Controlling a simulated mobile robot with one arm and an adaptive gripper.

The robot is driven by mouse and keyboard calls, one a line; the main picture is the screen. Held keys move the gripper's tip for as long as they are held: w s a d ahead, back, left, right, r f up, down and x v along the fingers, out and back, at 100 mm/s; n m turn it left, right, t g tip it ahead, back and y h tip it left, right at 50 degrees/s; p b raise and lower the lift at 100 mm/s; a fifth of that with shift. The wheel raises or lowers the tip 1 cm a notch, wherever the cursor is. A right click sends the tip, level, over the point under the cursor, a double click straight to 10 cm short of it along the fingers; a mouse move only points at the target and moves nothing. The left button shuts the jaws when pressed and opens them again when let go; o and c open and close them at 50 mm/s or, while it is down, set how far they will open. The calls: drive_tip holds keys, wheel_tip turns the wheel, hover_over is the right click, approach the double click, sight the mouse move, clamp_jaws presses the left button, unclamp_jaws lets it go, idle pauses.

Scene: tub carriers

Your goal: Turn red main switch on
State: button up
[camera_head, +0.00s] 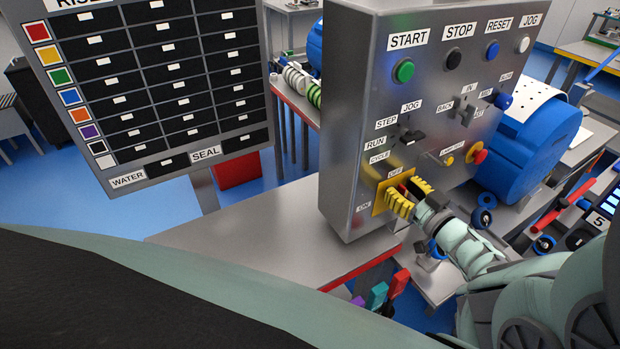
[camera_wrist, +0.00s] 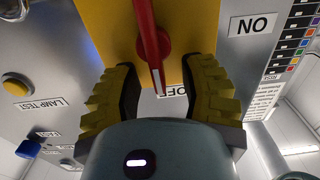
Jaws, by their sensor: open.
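The red main switch (camera_wrist: 147,38) is a bar handle on a yellow plate (camera_wrist: 112,22), seen close up in the wrist view. One end of the handle points at the OFF label (camera_wrist: 178,91) and covers part of it. The ON label (camera_wrist: 253,24) is off to the right, upside down. My gripper (camera_wrist: 163,72) is open, its yellow ribbed fingers on either side of the handle's end with gaps. In the head view my gripper (camera_head: 412,190) is at the yellow plate (camera_head: 378,207) low on the panel's front and hides most of the switch.
The grey control panel (camera_head: 345,130) carries START, STOP, RESET and JOG buttons, selector switches and a red-and-yellow knob (camera_head: 477,154). A lamp test button (camera_wrist: 17,84) is left of the plate in the wrist view. A steel table (camera_head: 260,235) stands below; a label board (camera_head: 180,80) is left.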

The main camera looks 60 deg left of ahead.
clamp_jaws()
idle(0.3)
drive_tip(key=shift+s+d+f+n+b, duration=0.1)
drive_tip(key=shift+n+b, duration=0.2)
drive_tip(key=s+f+n+b, duration=0.1)
drive_tip(key=n+b, duration=0.4)
drive_tip(key=b, duration=0.1)
drive_tip(key=f+n+b, duration=0.1)
drive_tip(key=n+b, duration=0.5)
drive_tip(key=b, duration=0.1)
drive_tip(key=s+f+n+b, duration=0.1)
drive_tip(key=n+b, duration=0.5)
drive_tip(key=b, duration=0.1)
drive_tip(key=shift+s, duration=0.35)
drive_tip(key=shift+b, duration=0.5)
drive_tip(key=shift+c, duration=0.2)
unclamp_jaws()
